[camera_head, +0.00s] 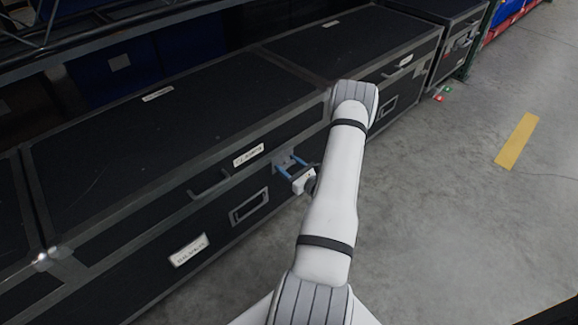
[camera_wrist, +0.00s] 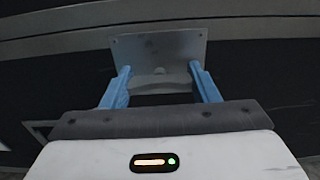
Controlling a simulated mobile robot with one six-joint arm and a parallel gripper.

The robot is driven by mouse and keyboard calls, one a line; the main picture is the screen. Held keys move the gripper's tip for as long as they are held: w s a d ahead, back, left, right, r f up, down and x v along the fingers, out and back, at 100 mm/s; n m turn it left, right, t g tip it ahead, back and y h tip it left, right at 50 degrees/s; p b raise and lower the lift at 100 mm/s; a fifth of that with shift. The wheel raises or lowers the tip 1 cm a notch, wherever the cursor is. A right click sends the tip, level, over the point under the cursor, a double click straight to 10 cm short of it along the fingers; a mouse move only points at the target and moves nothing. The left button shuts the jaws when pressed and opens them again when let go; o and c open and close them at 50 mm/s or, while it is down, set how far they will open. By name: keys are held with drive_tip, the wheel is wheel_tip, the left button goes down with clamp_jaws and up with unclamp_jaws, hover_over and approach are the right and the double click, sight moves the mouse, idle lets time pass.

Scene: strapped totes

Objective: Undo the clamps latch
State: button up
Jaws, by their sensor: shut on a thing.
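The clamps latch shows as a grey metal plate (camera_head: 283,159) on the front of a black strapped case (camera_head: 180,130), near its right end. In the wrist view the latch plate (camera_wrist: 160,46) is straight ahead, with a small rounded part at its lower middle. My gripper (camera_head: 287,167) is at the latch, its two blue fingers pointing at the case. In the wrist view my gripper (camera_wrist: 159,72) has its fingertips on either side of the plate's lower part, shut on the latch. The exact contact is hard to see.
A recessed handle (camera_head: 249,207) and white labels (camera_head: 189,250) are on the case front. Another black case (camera_head: 350,45) adjoins at the right. Dark shelving (camera_head: 90,25) overhangs behind. The grey concrete floor (camera_head: 460,220) to the right is open, with a yellow stripe (camera_head: 517,141).

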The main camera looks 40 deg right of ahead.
drive_tip(key=shift+f+n, duration=0.1)
drive_tip(key=shift+n, duration=0.3)
drive_tip(key=n+b, duration=0.2)
drive_tip(key=n, duration=0.1)
drive_tip(key=shift+n, duration=0.4)
drive_tip(key=n+b, duration=0.2)
drive_tip(key=n, duration=0.2)
drive_tip(key=shift+f+n, duration=0.1)
drive_tip(key=shift+n, duration=0.2)
drive_tip(key=n+b, duration=0.3)
drive_tip(key=n, duration=0.1)
drive_tip(key=shift+a, duration=0.1)
drive_tip(key=shift+n+b, duration=1.65)
drive_tip(key=shift+n, duration=0.65)
drive_tip(key=o, duration=1)
